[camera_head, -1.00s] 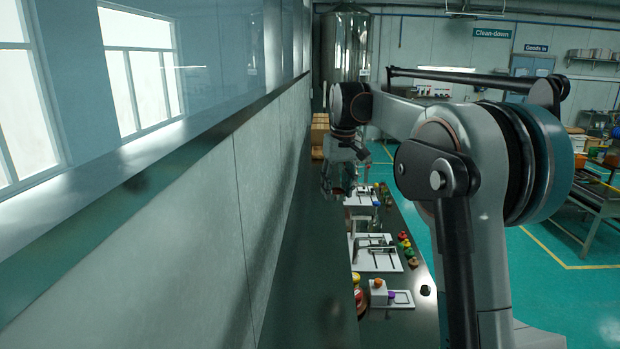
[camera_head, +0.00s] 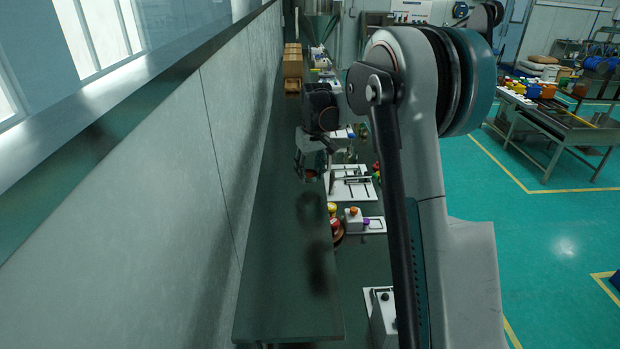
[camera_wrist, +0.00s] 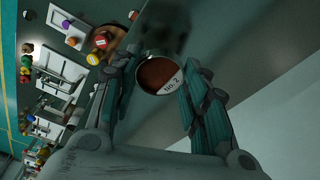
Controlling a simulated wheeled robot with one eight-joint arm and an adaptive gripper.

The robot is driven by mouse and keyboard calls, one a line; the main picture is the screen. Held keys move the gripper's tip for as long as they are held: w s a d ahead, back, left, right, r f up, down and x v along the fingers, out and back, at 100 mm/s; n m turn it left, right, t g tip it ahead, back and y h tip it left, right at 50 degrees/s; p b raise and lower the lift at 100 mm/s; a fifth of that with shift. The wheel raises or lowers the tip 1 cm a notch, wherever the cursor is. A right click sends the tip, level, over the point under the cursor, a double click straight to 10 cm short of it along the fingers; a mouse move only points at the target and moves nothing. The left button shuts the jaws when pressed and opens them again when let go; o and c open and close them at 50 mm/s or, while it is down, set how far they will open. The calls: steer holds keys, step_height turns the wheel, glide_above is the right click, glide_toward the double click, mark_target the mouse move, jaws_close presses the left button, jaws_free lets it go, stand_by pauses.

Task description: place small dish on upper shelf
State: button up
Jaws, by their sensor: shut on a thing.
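My gripper (camera_wrist: 161,66) is shut on a small dish (camera_wrist: 156,74), a round cup with reddish-brown contents and a white label reading "NO. 2". The fingers stand on both sides of the dish in the wrist view. In the head view my gripper (camera_head: 312,168) is small and partly dark, over or beside the long dark green upper shelf (camera_head: 285,285) that runs along the wall. The gap between dish and shelf cannot be told. A dark shadow lies on the shelf nearer the camera.
A lower bench right of the shelf holds a white tray (camera_head: 348,190), red and yellow knobs, and a white block with an orange button (camera_head: 353,219). Cardboard boxes (camera_head: 292,68) stand at the shelf's far end. The wall (camera_head: 190,200) closes off the left. The near shelf looks clear.

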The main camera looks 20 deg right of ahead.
mark_target(310, 179)
step_height(310, 179, down, 3)
steer(key=shift+f, duration=0.2)
steer(key=shift+f, duration=0.1)
steer(key=o, duration=1)
step_height(310, 179, up, 12)
steer(key=s+b, duration=0.1)
steer(key=shift+s, duration=0.4)
